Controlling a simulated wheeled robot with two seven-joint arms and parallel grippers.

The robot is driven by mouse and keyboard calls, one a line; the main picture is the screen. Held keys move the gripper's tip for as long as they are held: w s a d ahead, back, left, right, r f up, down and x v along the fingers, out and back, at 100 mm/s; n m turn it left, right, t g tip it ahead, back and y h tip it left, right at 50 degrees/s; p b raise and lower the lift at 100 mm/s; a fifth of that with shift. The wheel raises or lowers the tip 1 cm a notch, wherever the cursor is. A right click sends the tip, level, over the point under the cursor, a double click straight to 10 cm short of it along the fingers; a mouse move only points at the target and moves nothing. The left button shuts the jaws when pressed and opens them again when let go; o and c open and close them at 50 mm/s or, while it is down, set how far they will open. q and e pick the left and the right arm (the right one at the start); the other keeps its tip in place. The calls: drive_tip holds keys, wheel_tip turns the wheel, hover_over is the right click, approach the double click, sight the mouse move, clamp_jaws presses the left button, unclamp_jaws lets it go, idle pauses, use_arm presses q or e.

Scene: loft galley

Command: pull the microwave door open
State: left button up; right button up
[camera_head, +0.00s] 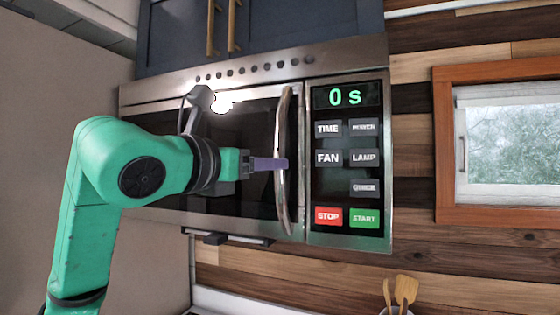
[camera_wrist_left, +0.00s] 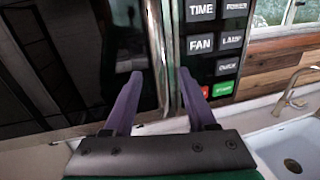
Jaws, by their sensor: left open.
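The microwave (camera_head: 347,240) is mounted under dark cabinets, and its dark glass door (camera_head: 250,200) looks closed. The door has a long, curved, upright metal handle (camera_head: 284,115) near its right edge, beside the control panel. My left gripper (camera_head: 282,164) reaches in from the left, with its purple fingers at the middle of the handle. In the left wrist view the gripper (camera_wrist_left: 160,75) is open, and the handle (camera_wrist_left: 158,45) runs between its two fingertips. I cannot tell whether either finger touches the handle. My right gripper is not in view.
The control panel (camera_head: 348,175) with its buttons and a green "0 s" display is just right of the handle. Dark cabinets (camera_head: 290,22) with brass handles are above. A window (camera_head: 510,145) is at right, wooden utensils (camera_head: 405,289) below. A sink (camera_wrist_left: 295,150) shows in the wrist view.

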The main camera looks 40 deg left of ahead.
use_arm(q)
drive_tip(key=w, duration=0.3)
drive_tip(key=w+a+p, duration=0.1)
drive_tip(key=w, duration=0.1)
drive_tip(key=shift+w, duration=0.2)
drive_tip(key=shift+s+d, duration=0.1)
clamp_jaws()
idle(1.0)
